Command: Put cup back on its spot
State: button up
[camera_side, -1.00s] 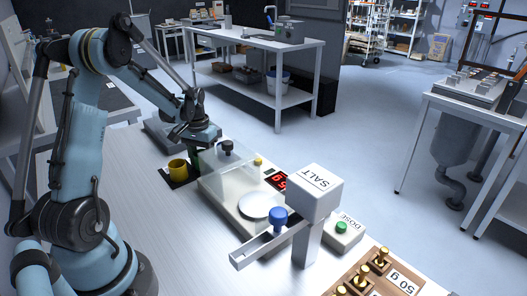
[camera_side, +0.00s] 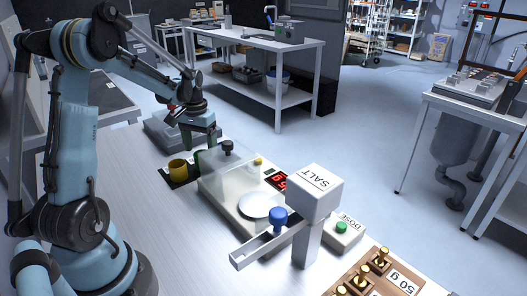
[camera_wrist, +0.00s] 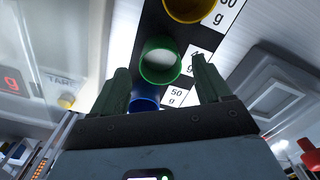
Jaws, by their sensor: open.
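A green cup (camera_wrist: 160,60) with white contents stands upright on the dark label strip (camera_wrist: 205,42), in the middle of a row. A yellow cup (camera_wrist: 190,8) is on one side of it and a blue cup (camera_wrist: 145,95) on the other, partly hidden by my gripper. In the side view the yellow cup (camera_side: 178,169) is clear, and the green cup shows only as a sliver behind the cover. My gripper (camera_wrist: 160,68) is open, its two dark green fingers on either side of the green cup in the wrist view. In the side view my gripper (camera_side: 200,142) hangs above the row, empty.
A scale with a clear cover (camera_side: 225,165) and black knob stands just right of the cups. Its white pan (camera_side: 260,204) and red display (camera_side: 277,180) are beside it. The salt hopper (camera_side: 314,190) stands farther right.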

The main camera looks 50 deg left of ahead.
notch_tip(320, 180, up, 8)
jog(key=shift+f, duration=0.25)
jog(key=d+r+m+t, duration=0.1)
jog(key=d, duration=0.3)
jog(key=d+r+m+t, duration=0.1)
jog(key=d, duration=0.3)
jog(key=s+d+r+m+t, duration=0.1)
jog(key=d+m, duration=0.1)
jog(key=d, duration=0.3)
jog(key=shift+r, duration=0.4)
jog(key=s+d+f+m+t, duration=0.1)
jog(key=d+t, duration=0.1)
jog(key=d, duration=0.4)
jog(key=s+d+f+m+t, duration=0.1)
jog(key=s+d+t, duration=0.1)
jog(key=d, duration=0.5)
jog(key=shift+s+d+f, duration=0.25)
jog(key=shift+f, duration=0.15)
